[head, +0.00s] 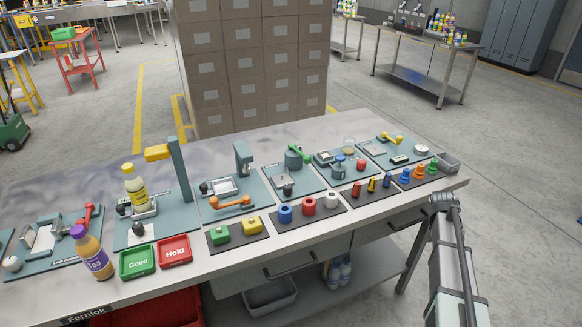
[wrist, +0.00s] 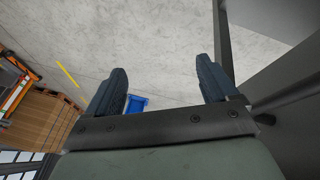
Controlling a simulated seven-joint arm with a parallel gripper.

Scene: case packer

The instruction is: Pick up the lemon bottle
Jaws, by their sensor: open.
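My arm shows at the right of the head view, beyond the bench's right end and far from the bottle. The lemon bottle is not in the wrist view.
An orange tea bottle (head: 92,253) with a purple cap stands at the front left. Green Good (head: 137,263) and red Hold (head: 175,250) trays lie in front of the lemon bottle's station. Several teal stations and part mats fill the bench (head: 330,232). Stacked cartons (head: 250,65) stand behind.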

